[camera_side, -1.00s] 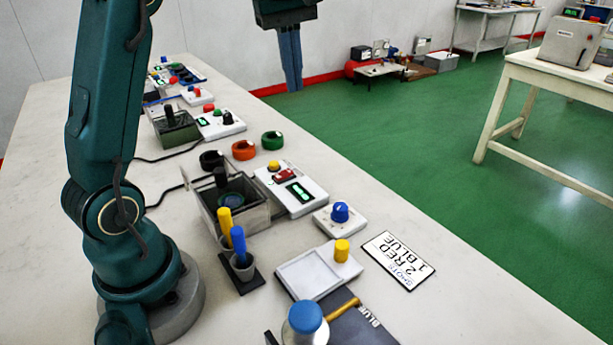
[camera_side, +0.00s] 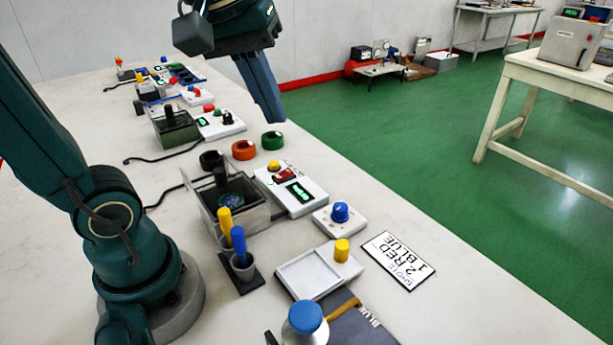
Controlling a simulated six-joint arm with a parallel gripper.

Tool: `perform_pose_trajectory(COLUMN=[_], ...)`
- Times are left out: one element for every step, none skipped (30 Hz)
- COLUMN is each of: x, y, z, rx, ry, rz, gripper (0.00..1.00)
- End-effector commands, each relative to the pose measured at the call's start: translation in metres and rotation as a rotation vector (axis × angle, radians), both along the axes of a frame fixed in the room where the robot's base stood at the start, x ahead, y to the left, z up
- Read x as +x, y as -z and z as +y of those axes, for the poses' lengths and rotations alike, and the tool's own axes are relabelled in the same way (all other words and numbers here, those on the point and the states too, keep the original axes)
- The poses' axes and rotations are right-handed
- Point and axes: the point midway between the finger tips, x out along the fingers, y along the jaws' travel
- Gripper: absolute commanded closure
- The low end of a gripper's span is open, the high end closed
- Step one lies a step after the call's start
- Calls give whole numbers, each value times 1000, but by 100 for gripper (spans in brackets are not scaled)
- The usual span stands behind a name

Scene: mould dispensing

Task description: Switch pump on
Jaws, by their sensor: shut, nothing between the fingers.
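The white control box (camera_side: 308,204) has a red rocker switch (camera_side: 285,176), a yellow button (camera_side: 274,165) and a green-lit display (camera_side: 300,192). I cannot tell from here which way the rocker is set. Beside it on the left stands an open grey tank (camera_side: 252,219) with liquid and a dark cylindrical pump (camera_side: 221,178) in it. My gripper (camera_side: 271,118) hangs above and beyond the control box, in the upper middle. Its fingers are together, empty, pointing down with a slight tilt, and touch nothing.
Black, orange (camera_side: 244,150) and green (camera_side: 272,141) rings lie behind the tank. A blue-knob box (camera_side: 339,218), white tray (camera_side: 306,275), cup with blue and yellow sticks (camera_side: 242,266) and order card (camera_side: 398,261) are nearer. A second green tank (camera_side: 175,130) stands further back.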

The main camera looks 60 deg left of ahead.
Motion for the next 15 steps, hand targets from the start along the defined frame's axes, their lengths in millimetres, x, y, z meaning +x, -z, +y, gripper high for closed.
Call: perform_pose_trajectory(x=[-6, -9, -12, -15, -17, -21, -24, -26, -29, -32, -34, -37, -40, -42, -44], y=[3, 5, 8, 10, 12, 15, 18, 21, 24, 27, 30, 34, 37, 40, 45], z=[-3, -5, -7, -8, -10, -11, -12, -14, -15, -16, -17, -19, -20, -20, -21], rx=[10, 16, 24, 31, 37, 46, 52, 59, 69, 76, 84, 93, 100, 109, 119], ry=[33, 55, 81, 103, 122, 150, 170, 191, 220, 240, 261, 289, 309, 331, 360], rz=[-9, -14, -20, -25, -28, -36, -40, -44, -51, -54, -59, -64, -69, -71, -77], gripper=[100, 100, 100, 100, 100, 100, 100, 100, 100, 100, 100, 100, 100, 100, 100])
